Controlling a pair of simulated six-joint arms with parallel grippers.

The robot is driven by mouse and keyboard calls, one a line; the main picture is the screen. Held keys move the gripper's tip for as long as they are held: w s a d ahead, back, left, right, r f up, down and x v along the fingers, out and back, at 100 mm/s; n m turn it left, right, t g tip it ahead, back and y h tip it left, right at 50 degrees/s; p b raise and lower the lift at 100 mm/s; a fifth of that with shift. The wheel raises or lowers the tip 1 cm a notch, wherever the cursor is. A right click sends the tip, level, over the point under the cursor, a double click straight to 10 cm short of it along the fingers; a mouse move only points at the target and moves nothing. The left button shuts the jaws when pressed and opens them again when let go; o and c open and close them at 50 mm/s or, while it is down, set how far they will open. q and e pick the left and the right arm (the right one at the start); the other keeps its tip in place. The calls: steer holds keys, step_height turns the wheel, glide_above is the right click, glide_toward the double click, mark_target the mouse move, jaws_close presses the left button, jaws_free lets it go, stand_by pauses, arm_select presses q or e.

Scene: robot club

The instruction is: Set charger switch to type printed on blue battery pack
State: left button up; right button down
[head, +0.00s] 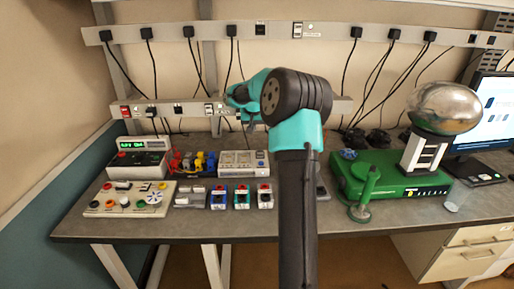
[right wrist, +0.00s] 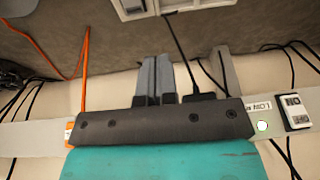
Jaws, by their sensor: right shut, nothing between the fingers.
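The blue battery pack (head: 214,197) stands in a row at the front of the bench in the head view, left of a green pack (head: 241,197) and a red pack (head: 264,196). Its print is too small to read. A pale grey box (head: 243,163) behind the packs may be the charger; its switch setting cannot be read. My right gripper (head: 251,124) is raised above and behind that box, partly hidden by its own arm. In the right wrist view its fingers (right wrist: 156,78) are shut together and empty. My left gripper is out of view.
A control panel (head: 128,200) and a box with a green display (head: 139,160) stand at left. A green device (head: 398,183) with a silver dome (head: 443,107) stands at right. Cables hang from the wall strips. The right wrist view shows a rocker switch (right wrist: 298,110) marked ON.

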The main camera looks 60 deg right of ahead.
mark_target(260, 151)
steer(key=s+d, duration=0.1)
steer(key=s+d+r, duration=0.1)
steer(key=shift+s+d+r+g, duration=0.1)
steer(key=shift+s+d+g, duration=0.15)
steer(key=shift+s+g, duration=0.1)
steer(key=x, duration=1.4)
steer(key=shift+a, duration=0.25)
